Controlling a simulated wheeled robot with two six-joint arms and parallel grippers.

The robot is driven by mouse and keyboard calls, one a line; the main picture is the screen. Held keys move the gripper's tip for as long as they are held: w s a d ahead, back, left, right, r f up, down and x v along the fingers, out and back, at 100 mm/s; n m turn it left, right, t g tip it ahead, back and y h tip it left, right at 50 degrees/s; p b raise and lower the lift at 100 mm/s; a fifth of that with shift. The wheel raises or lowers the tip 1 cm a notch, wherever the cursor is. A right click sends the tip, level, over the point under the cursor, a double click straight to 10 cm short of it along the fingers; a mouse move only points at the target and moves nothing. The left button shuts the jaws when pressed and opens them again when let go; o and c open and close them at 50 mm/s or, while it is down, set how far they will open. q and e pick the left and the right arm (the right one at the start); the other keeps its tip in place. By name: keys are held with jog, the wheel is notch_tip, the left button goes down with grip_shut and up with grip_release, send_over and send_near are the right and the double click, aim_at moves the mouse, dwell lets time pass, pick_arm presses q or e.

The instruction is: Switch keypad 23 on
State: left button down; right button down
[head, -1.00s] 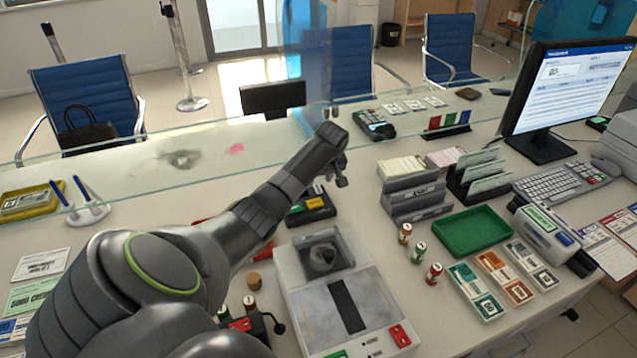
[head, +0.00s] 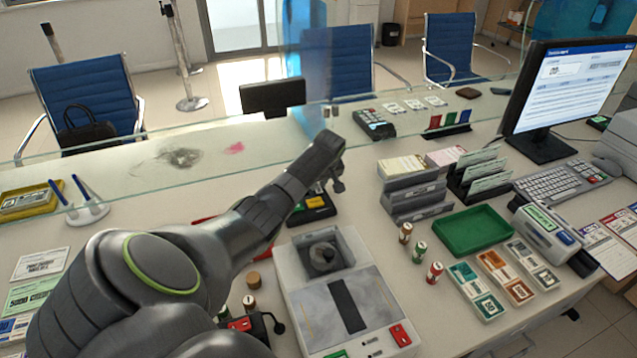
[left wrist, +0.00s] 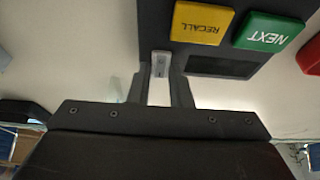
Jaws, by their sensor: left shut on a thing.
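The dark keypad (left wrist: 220,50) shows upside down in the left wrist view, with a yellow RECALL button (left wrist: 202,23), a green NEXT button (left wrist: 268,32) and a dark, blank-looking display (left wrist: 221,67). A small light-grey switch (left wrist: 162,62) sits at its edge beside RECALL. My left gripper (left wrist: 161,85) is shut on this switch, one finger on each side. In the head view the keypad (head: 313,210) lies on the counter, partly hidden by my left arm. I cannot read a number on it. My right gripper is out of view.
A grey machine (head: 345,295) stands right in front of the keypad. Grey file holders (head: 412,200) and a green tray (head: 474,231) are to the right. Small rolls (head: 405,232) stand between.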

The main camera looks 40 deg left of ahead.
pick_arm(q)
jog(key=shift+a+r, duration=0.1)
jog(key=shift+w+h, duration=0.1)
jog(key=shift+h, duration=0.2)
jog(key=shift+a+g+h, duration=0.2)
jog(key=shift+g+h, duration=0.2)
jog(key=shift+h, duration=0.1)
jog(key=shift+w+a+f+g+h+b, duration=0.15)
jog(key=shift+f+g+h+b, duration=0.15)
jog(key=shift+h+b, duration=0.5)
jog(key=shift+r+b, duration=0.2)
jog(key=shift+b, duration=0.35)
jog(key=c, duration=1.3)
grip_release()
